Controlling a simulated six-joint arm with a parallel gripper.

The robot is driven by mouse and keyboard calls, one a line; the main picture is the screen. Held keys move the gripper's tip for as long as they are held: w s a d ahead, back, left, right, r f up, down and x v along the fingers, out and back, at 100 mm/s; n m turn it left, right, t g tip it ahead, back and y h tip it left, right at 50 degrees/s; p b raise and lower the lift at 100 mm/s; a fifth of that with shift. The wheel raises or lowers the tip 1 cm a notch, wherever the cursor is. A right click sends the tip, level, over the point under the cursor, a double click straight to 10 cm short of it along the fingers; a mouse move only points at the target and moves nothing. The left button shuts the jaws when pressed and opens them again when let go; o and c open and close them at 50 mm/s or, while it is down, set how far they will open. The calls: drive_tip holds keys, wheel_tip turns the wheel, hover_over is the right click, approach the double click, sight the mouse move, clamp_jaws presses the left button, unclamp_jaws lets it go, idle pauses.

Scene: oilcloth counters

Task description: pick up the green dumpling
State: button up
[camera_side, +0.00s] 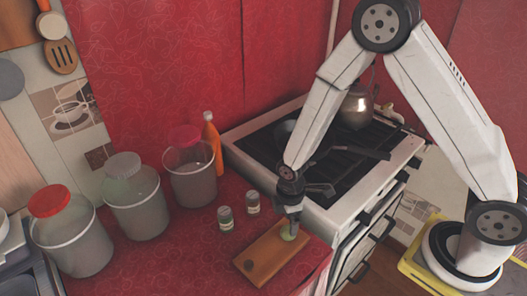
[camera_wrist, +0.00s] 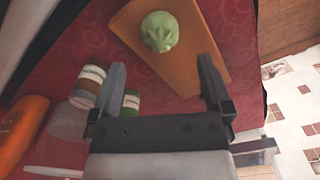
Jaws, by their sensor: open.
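The green dumpling (camera_wrist: 159,31) is a pale green, pleated round lying on a wooden cutting board (camera_wrist: 206,34). In the side view the dumpling (camera_side: 289,232) shows near the right end of the board (camera_side: 262,262), just under my gripper (camera_side: 291,217). In the wrist view my gripper (camera_wrist: 166,90) has its two fingers spread apart with nothing between them. The dumpling lies beyond the fingertips, roughly in line with the gap. I cannot tell the exact height of the fingers above the board.
Two small jars (camera_side: 225,218) (camera_side: 253,203) stand behind the board. An orange bottle (camera_side: 212,140) and several large tubs (camera_side: 135,200) stand left. A stove (camera_side: 330,185) with pans and a kettle (camera_side: 356,108) is at the right. The counter's front edge is close to the board.

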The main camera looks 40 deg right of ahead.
sight(288, 229)
drive_tip(key=shift+f, duration=0.1)
drive_tip(key=shift+d+f, duration=0.1)
drive_tip(key=shift+f, duration=2.45)
drive_tip(key=c, duration=0.7)
